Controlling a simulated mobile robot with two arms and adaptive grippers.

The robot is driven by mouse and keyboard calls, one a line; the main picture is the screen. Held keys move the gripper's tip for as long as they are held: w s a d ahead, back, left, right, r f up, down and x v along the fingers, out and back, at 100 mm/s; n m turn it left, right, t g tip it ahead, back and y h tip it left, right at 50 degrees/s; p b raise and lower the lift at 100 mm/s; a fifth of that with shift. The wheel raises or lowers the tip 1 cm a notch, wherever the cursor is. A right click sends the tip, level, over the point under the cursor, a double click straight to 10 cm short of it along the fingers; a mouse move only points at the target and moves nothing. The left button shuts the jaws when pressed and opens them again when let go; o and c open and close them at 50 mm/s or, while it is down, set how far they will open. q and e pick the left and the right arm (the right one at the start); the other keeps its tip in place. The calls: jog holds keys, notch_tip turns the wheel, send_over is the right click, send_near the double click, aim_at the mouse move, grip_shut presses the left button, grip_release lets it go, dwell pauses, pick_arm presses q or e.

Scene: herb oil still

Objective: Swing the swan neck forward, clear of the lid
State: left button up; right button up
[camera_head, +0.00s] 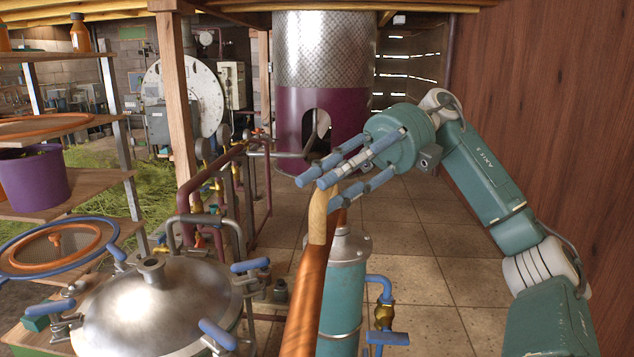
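The swan neck is a copper pipe (305,305) rising from the bottom edge, with a pale wooden section (318,218) at its upper end. The domed metal lid (165,305) lies to its left, with a short round spout on top and blue-handled clamps around its rim. In this view the pipe passes right of the lid. My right gripper (326,192) reaches in from the right, its blue fingers around the top of the wooden section. The fingers overlap the wood, and I cannot tell whether they press on it. My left gripper is not in view.
A teal cylinder (343,290) with a blue-handled valve stands right behind the copper pipe. Dark red pipework (240,165) stands behind the lid. Shelves with a purple tub (32,178) are at left, and a wooden wall (550,100) at right. Tiled floor (405,235) is open beyond.

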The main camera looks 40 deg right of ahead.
jog(key=shift+s+d, duration=0.45)
jog(key=shift+s, duration=0.1)
jog(key=shift+w+a, duration=0.15)
jog(key=shift+w, duration=0.05)
jog(key=shift+f, duration=0.1)
notch_tip(320, 180, up, 10)
dwell(0.4)
jog(key=shift+r, duration=0.2)
